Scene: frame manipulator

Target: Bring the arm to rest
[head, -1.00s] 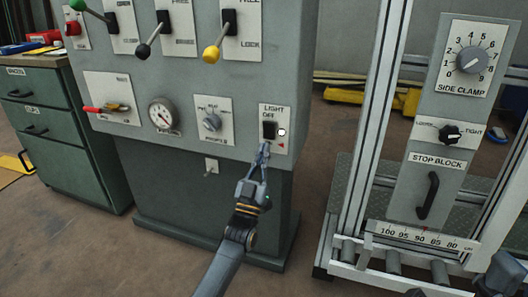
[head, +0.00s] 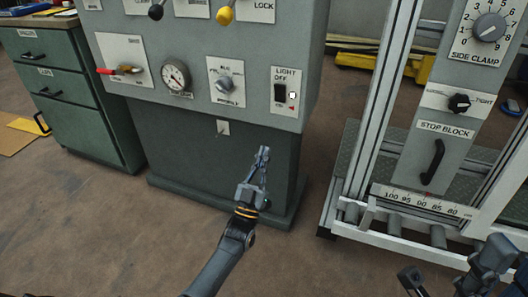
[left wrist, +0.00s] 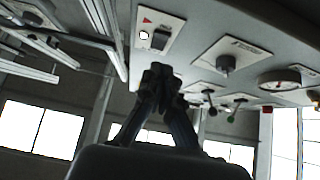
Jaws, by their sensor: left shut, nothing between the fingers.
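My left gripper (head: 263,152) is shut and empty. It is in front of the dark lower part of the grey control cabinet, below the light switch (head: 280,92) and apart from it. The switch is a black rocker on a white plate marked LIGHT OFF, with a small white lamp (head: 292,96) beside it. In the left wrist view the closed fingertips (left wrist: 158,72) appear below the switch plate (left wrist: 158,35). Parts of my right arm (head: 490,262) show at the lower right edge. Its fingers are too cut off to judge.
The control cabinet (head: 200,104) carries a gauge (head: 175,76), knobs and levers. A metal frame (head: 376,110) with rollers and a stop block handle (head: 432,162) stands to the right. A green drawer cabinet (head: 70,105) is at left. The floor (head: 120,225) in front is clear.

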